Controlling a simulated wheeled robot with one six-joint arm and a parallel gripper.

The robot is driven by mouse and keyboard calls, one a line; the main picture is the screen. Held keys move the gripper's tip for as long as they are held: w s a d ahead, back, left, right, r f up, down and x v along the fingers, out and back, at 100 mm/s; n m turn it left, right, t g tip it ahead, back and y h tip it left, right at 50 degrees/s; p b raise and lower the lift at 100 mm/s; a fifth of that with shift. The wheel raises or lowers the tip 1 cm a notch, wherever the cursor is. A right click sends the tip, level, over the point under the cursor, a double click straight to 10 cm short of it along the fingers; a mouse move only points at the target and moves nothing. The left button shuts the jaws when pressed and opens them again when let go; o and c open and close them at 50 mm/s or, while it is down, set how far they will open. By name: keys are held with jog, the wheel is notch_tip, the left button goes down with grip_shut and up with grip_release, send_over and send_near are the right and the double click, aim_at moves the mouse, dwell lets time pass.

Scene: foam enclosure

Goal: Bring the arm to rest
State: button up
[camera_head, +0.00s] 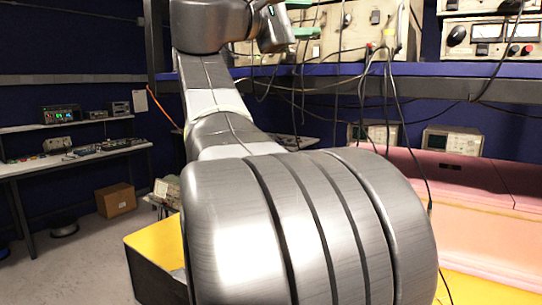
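My arm fills the middle of the head view. Its large grey metal joint is close to the camera, and the upper link rises from it to an elbow near the top edge. From the elbow the arm turns right to my gripper (303,18). Two green fingertips show there, one above the other with a gap between them, so it looks open. Nothing shows between the fingers. The top of the elbow is cut off by the picture edge.
A blue-edged shelf (470,70) with instruments and hanging cables (390,75) is close behind the gripper. Pink foam (480,215) is at right, and a yellow-lined bin (160,250) is partly hidden at lower left. A bench (70,158) and a cardboard box (116,200) stand farther left, with open floor nearby.

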aim_at(346, 18)
jog(key=r+v, duration=0.1)
jog(key=v, duration=0.3)
jog(key=p+x, duration=0.1)
jog(key=x, duration=0.8)
jog(key=p+x, duration=0.1)
jog(key=x, duration=0.3)
jog(key=shift+w+d+f+p, duration=0.15)
jog(key=shift+d+f+p, duration=0.2)
jog(key=shift+d, duration=0.1)
jog(key=shift+f+n+b, duration=0.3)
jog(key=shift+n+b, duration=0.1)
jog(key=shift+n, duration=0.2)
jog(key=n+t, duration=0.2)
jog(key=n, duration=0.2)
jog(key=shift+n+b, duration=0.3)
jog(key=shift+b, duration=0.05)
jog(key=n+t, duration=0.1)
jog(key=n, duration=0.2)
jog(key=n+t+y, duration=0.1)
jog(key=n+t, duration=0.1)
jog(key=n, duration=0.2)
jog(key=shift+s+d+p, duration=0.2)
jog(key=shift+s+p, duration=0.05)
jog(key=shift+p, duration=0.1)
jog(key=shift+s+a+f, duration=0.2)
jog(key=shift+a+f, duration=0.05)
jog(key=shift+a, duration=0.1)
jog(key=shift+s+a+f+b, duration=0.1)
jog(key=shift+s+a+b, duration=0.2)
jog(key=shift+s, duration=0.05)
